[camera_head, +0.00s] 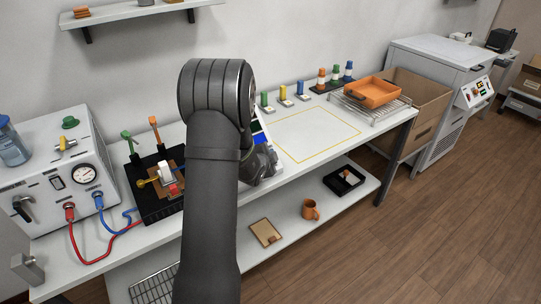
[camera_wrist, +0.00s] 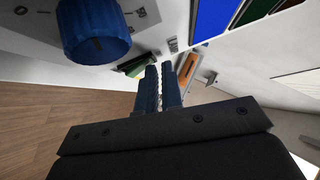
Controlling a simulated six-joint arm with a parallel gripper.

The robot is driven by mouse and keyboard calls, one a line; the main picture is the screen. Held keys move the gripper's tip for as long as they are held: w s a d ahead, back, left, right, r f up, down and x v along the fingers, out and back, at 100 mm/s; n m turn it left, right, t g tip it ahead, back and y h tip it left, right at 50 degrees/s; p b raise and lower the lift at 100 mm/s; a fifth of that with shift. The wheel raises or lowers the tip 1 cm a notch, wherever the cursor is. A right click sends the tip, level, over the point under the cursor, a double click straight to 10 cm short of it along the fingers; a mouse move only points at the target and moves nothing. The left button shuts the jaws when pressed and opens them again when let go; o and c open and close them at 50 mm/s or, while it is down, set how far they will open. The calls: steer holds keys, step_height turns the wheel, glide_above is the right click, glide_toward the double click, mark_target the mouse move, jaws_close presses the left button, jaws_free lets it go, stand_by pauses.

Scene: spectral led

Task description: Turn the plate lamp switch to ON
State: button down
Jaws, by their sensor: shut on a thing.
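My gripper (camera_wrist: 161,72) shows in the wrist view with its two blue fingers close together, a thin pale gap between them. The fingertips are at the pale instrument panel (camera_wrist: 240,60), and what they pinch is mostly hidden; it appears to be the plate lamp switch. A small grey part (camera_wrist: 173,45) shows just beyond the tips. A green part (camera_wrist: 135,62) lies left of the fingers and an orange part (camera_wrist: 188,66) right of them. The switch's ON or OFF position cannot be read. In the head view my arm hides the gripper and most of the instrument.
A large blue knob (camera_wrist: 95,30) stands close by at upper left in the wrist view. In the head view, a black wired fixture (camera_head: 155,205) stands left of my arm. A yellow-outlined area (camera_head: 318,135) on the bench is clear. An orange tray (camera_head: 372,92) sits farther right.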

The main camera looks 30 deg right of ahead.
steer(key=shift+s+a+f, duration=0.2)
steer(key=shift+s+f, duration=0.05)
steer(key=shift+f, duration=0.4)
steer(key=shift+s+r, duration=0.1)
steer(key=s+a+r, duration=0.5)
steer(key=a+r, duration=0.1)
steer(key=r, duration=0.4)
steer(key=shift+s+a, duration=0.35)
steer(key=w+d+f, duration=0.1)
steer(key=d+f, duration=0.1)
steer(key=w+d+f, duration=0.2)
steer(key=f, duration=0.1)
steer(key=w+d+f, duration=0.1)
steer(key=d+f, duration=0.1)
steer(key=d, duration=0.1)
steer(key=shift+w+f, duration=0.2)
steer(key=shift+w, duration=0.05)
steer(key=shift+w+f, duration=0.45)
steer(key=shift+f, duration=0.4)
stand_by(0.3)
